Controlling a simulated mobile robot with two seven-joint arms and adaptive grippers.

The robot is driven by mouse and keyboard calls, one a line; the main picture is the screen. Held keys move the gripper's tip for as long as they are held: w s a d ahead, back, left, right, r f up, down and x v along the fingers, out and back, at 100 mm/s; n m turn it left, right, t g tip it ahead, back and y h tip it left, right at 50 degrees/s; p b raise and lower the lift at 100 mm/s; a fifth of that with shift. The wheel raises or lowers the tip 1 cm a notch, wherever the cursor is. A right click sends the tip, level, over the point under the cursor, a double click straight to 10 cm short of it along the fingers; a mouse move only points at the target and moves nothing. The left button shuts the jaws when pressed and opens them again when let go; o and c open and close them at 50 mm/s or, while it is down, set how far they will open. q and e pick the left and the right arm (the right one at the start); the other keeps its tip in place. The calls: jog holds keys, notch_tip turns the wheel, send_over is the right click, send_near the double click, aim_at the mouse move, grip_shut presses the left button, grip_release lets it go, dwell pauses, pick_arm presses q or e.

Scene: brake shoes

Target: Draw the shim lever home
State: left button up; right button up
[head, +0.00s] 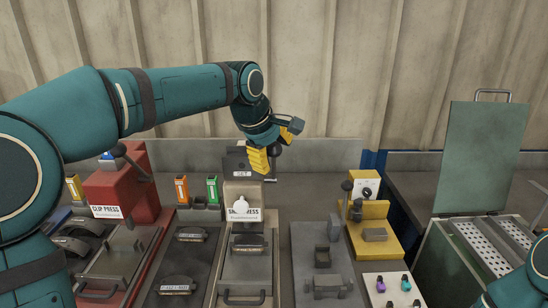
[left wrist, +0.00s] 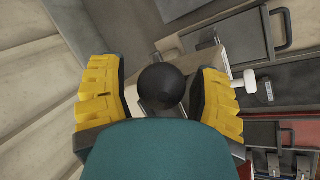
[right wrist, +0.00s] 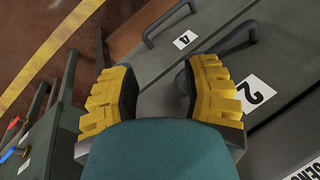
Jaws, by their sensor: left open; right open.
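The shim press (head: 241,193) is a beige machine in the middle of the bench, its label partly covered by a small white part. Its lever shows as a black ball knob (head: 277,149) above and right of the press, by the SET sign (head: 242,173). My left gripper (head: 275,146) is open with a yellow finger on each side of the knob. In the left wrist view the black knob (left wrist: 163,87) sits between the open fingers, and I see no clear grip on it. My right gripper (right wrist: 160,95) is open and empty, away from the press.
A red clip press (head: 105,190) stands left, with orange (head: 181,190) and green (head: 212,190) boxes between. A yellow fixture (head: 372,225) stands right of the shim press. In the right wrist view, grey drawers with handles (right wrist: 170,22) lie below the right gripper.

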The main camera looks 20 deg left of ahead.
pick_arm(q)
jog(key=shift+w+f, duration=0.1)
jog(key=shift+f, duration=0.15)
grip_shut()
jog(key=shift+d, duration=0.1)
jog(key=shift+w, duration=0.1)
